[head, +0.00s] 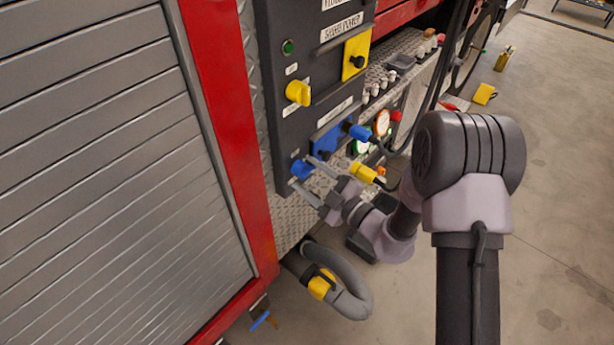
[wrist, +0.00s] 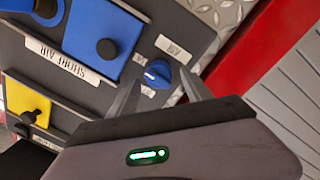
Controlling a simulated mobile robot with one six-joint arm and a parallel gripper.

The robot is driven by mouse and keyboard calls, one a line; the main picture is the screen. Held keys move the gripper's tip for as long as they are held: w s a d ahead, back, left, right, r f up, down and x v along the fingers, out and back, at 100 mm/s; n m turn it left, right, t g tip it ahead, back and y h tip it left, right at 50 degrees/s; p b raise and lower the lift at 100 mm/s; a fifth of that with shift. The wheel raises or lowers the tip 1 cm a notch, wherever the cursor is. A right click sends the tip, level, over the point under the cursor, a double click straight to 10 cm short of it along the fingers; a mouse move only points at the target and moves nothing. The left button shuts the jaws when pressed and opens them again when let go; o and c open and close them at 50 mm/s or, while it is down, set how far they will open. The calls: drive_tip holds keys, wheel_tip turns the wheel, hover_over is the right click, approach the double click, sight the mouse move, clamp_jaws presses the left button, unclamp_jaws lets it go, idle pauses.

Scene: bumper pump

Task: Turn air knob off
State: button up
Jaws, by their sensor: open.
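The air knob is a small round blue knob with a white mark, beside an "AIR" label on the dark panel. It shows at the panel's lower corner in the head view (head: 300,169) and between the finger tips in the wrist view (wrist: 158,73). My gripper (head: 303,173) is open, with one finger on each side of the knob. The wrist view also shows the gripper (wrist: 160,83) with its fingers spread around the knob. I cannot tell whether either finger touches it.
A blue "SHORE AIR" plate (wrist: 100,35) with a blue fitting sits beside the knob. A yellow knob (head: 298,92) and yellow plate (head: 356,55) are higher on the panel. A grey hose (head: 350,285) hangs below. A roll-up shutter (head: 90,170) fills the left.

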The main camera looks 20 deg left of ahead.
drive_tip(key=shift+w+a, duration=0.25)
drive_tip(key=shift+a, duration=0.2)
clamp_jaws()
